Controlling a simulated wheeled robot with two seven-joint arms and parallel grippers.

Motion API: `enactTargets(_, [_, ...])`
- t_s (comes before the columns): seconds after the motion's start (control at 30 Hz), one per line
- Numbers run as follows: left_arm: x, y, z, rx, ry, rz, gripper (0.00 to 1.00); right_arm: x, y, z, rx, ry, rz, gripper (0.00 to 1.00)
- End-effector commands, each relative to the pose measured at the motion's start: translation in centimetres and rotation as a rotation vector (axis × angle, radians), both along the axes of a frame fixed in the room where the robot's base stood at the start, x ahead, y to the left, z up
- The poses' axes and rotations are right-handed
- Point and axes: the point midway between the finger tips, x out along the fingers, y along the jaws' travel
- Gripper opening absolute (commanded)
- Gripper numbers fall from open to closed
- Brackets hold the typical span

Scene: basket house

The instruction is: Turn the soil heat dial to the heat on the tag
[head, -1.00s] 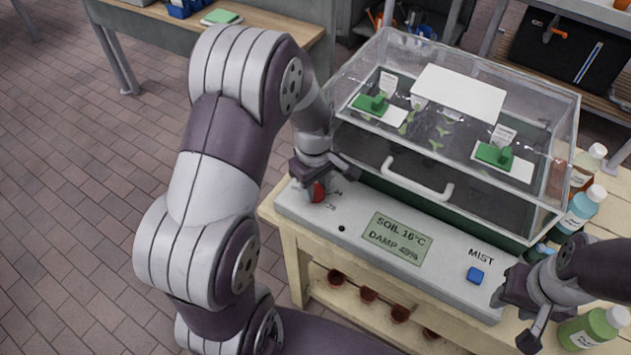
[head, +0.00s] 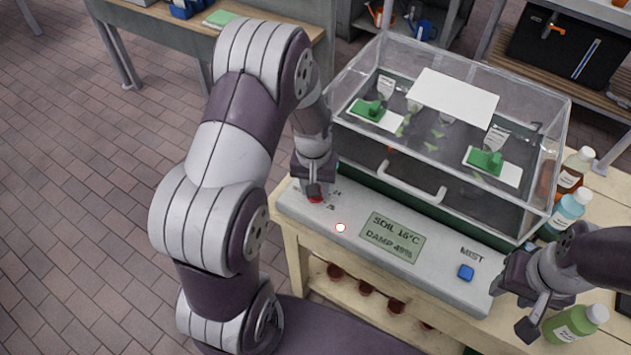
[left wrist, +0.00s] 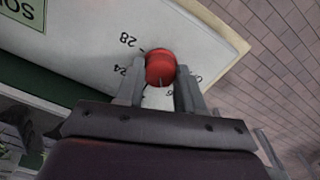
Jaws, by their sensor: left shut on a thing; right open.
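The red soil heat dial (head: 316,199) sits at the left end of the grey control panel (head: 300,208). My left gripper (head: 315,188) is shut on it from above. In the left wrist view the dial (left wrist: 160,68) is between the two fingers, with 28 and 24 printed beside it; other numbers are partly hidden. The display (head: 392,237) reads SOIL, seemingly 15 or 16°C, and DAMP about 49%. White tags (head: 387,84) stand inside the clear-lidded box (head: 450,150); their writing is too small to read. My right gripper (head: 512,304) is open and empty at the panel's right end.
A small lamp (head: 340,228) on the panel is lit. A blue MIST button (head: 466,272) is near my right gripper. Several bottles, including a green one (head: 575,324), stand on the right. The box has a front handle (head: 412,185).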

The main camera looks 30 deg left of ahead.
Motion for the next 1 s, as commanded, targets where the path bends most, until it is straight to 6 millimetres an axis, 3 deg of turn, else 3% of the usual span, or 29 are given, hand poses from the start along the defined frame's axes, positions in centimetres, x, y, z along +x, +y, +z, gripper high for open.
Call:
enactTargets(0.5, [0.0,0.0,0.1,0.0,0.001,-0.451,0.07,0.0,0.0,1.4,0.0,0.0,0.0,0.43])
enactTargets(1.0, [0.0,0.0,0.0,0.0,0.0,-0.662,0.07,0.0,0.0,1.9,0.0,0.0,0.0,0.43])
